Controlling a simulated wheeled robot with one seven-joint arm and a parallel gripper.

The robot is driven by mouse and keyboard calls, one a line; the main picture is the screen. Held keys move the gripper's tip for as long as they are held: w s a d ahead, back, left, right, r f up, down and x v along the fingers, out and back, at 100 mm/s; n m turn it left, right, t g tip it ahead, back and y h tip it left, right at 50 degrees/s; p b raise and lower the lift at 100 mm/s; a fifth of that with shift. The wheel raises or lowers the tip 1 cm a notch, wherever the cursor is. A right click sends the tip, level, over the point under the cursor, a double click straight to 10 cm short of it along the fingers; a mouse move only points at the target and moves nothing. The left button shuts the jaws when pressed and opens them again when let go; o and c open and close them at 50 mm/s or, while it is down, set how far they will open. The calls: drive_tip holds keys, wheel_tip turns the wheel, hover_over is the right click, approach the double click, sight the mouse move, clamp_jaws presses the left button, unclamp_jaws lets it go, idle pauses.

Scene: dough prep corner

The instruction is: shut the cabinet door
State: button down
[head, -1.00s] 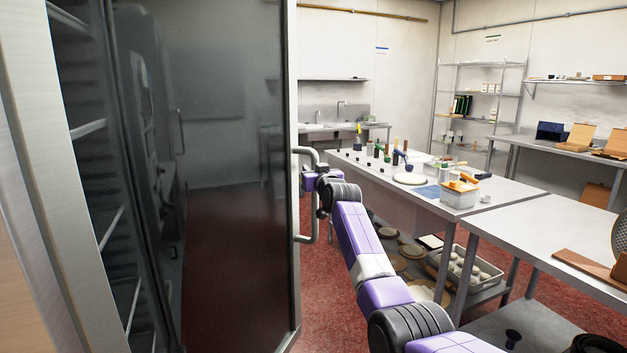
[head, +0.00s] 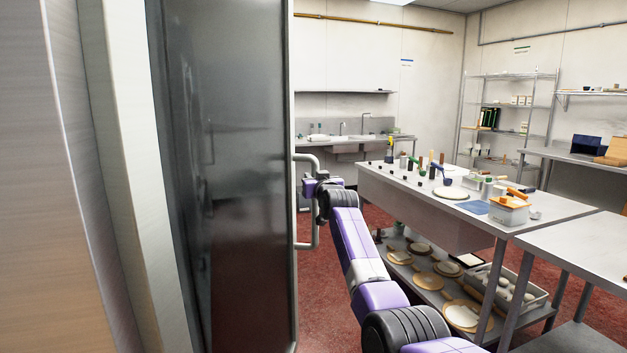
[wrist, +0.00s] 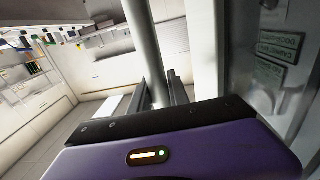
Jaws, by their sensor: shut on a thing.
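The cabinet door (head: 240,180) is a tall dark glass panel in a grey metal frame, standing partly open on the left of the head view. Its left edge lies near the pale cabinet frame (head: 135,180), with a narrow dark gap showing. A grey bar handle (head: 315,236) is on the door's outer right edge. My gripper (head: 309,187) is at the upper part of this handle. In the wrist view, the gripper's two dark fingers (wrist: 160,92) are shut around the round handle bar (wrist: 142,45). The fingertips are partly hidden behind the bar.
A steel worktable (head: 420,193) with tools and tubs stands to the right, with boards and a tray on its lower shelf. A second table (head: 590,250) is at the far right. A sink (head: 345,140) is at the back. Red floor (head: 330,290) is clear beside the door.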

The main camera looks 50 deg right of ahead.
drive_tip(key=shift+w+a+f, duration=0.1)
drive_tip(key=shift+w+a, duration=0.15)
drive_tip(key=shift+a, duration=0.1)
drive_tip(key=c, duration=1.5)
unclamp_jaws()
drive_tip(key=shift+a, duration=0.1)
drive_tip(key=shift+s, duration=0.15)
drive_tip(key=shift+d, duration=0.25)
drive_tip(key=shift+s, duration=0.15)
drive_tip(key=shift+v, duration=3.85)
